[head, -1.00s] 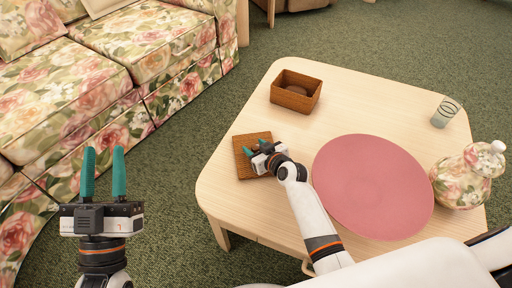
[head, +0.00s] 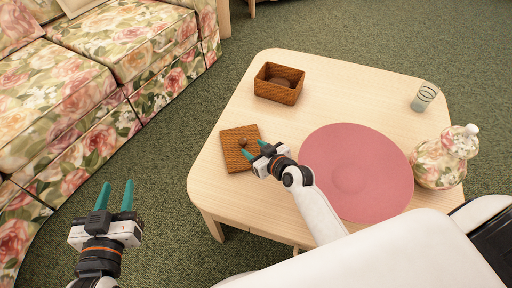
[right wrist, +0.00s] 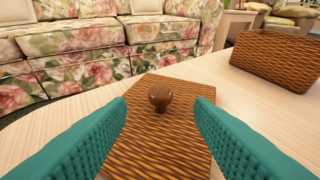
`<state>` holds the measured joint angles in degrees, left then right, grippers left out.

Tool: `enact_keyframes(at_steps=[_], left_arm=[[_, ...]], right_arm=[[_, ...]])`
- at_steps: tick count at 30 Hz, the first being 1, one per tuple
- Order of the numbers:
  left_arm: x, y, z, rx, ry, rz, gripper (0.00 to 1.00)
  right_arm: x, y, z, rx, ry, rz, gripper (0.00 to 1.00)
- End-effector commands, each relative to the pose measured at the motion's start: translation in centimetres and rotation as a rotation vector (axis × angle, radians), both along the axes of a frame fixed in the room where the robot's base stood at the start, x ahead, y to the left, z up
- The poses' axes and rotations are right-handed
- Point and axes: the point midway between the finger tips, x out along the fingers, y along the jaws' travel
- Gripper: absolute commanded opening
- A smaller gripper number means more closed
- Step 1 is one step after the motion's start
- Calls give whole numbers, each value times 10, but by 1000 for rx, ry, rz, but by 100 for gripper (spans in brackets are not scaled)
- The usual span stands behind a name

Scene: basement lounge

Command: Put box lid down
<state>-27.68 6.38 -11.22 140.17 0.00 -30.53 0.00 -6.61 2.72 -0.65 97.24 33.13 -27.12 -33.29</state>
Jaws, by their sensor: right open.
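The box lid (head: 238,157) is a flat brown woven square with a small round wooden knob. It lies flat on the light wooden table (head: 330,85), near its left edge. My right gripper (head: 255,149) is open beside the knob and empty. In the right wrist view the knob (right wrist: 160,96) shows between the two teal fingers, apart from both, with the lid (right wrist: 160,135) beneath. My left gripper (head: 115,197) is open and empty, off the table at the left.
A round pink mat (head: 350,165) lies in the middle of the table. A glass (head: 424,97) and a floral jar (head: 440,165) stand at the right. A floral sofa (head: 120,75) is at the left.

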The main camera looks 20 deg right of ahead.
Motion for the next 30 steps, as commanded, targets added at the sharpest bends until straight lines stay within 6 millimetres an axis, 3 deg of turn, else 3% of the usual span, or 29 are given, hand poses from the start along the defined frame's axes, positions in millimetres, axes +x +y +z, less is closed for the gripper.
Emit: enact_keyframes(at_steps=[4, 7, 15, 18, 22, 30], left_arm=[[-1, 1, -3, 6, 21, 2, 36], [-1, 1, -4, 6, 22, 2, 36], [-1, 1, -3, 5, 20, 2, 36], [-1, 1, -3, 5, 20, 2, 36], [-1, 1, -3, 5, 19, 2, 36], [-1, 1, -3, 5, 19, 2, 36]], right_arm=[[-10, 3, 11, -6, -11, 4, 48], [-27, 11, 34, -16, -41, 8, 48], [-99, 36, 138, 9, -160, -16, 48], [-116, 38, 166, 30, -193, -32, 48], [-126, 39, 183, 45, -214, -44, 48], [-127, 39, 184, 47, -216, -46, 48]])
